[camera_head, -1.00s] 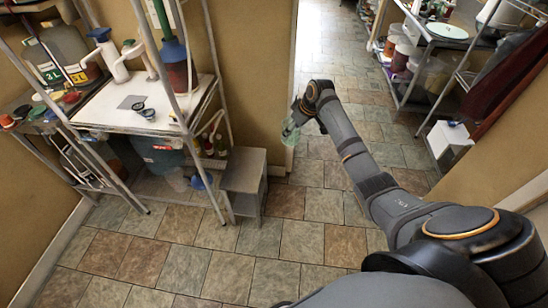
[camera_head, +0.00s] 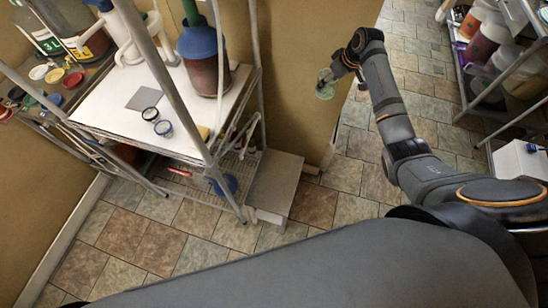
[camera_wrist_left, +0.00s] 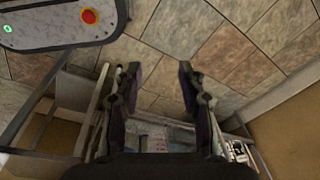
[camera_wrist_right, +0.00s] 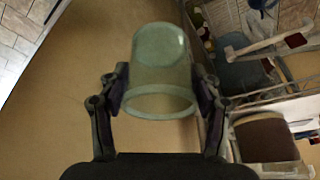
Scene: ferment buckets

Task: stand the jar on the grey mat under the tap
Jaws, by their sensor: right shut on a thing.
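My right gripper (camera_wrist_right: 160,90) is shut on the jar (camera_wrist_right: 162,75), a pale green, see-through glass vessel. In the head view the jar (camera_head: 325,84) hangs in the air at the end of my right arm, to the right of the rack. The grey mat (camera_head: 144,98) is a small square lying bare on the white shelf top (camera_head: 105,108). White, tap-like fittings (camera_head: 136,42) stand behind the mat, but I cannot tell which is the tap. My left gripper (camera_wrist_left: 155,80) is open and empty in the left wrist view, above the tiled floor.
A carboy with a blue top (camera_head: 202,62) stands right of the mat. Metal rack posts (camera_head: 160,75) cross before the shelf. A grey step stool (camera_head: 273,185) stands at the rack's right. The tiled floor ahead is clear.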

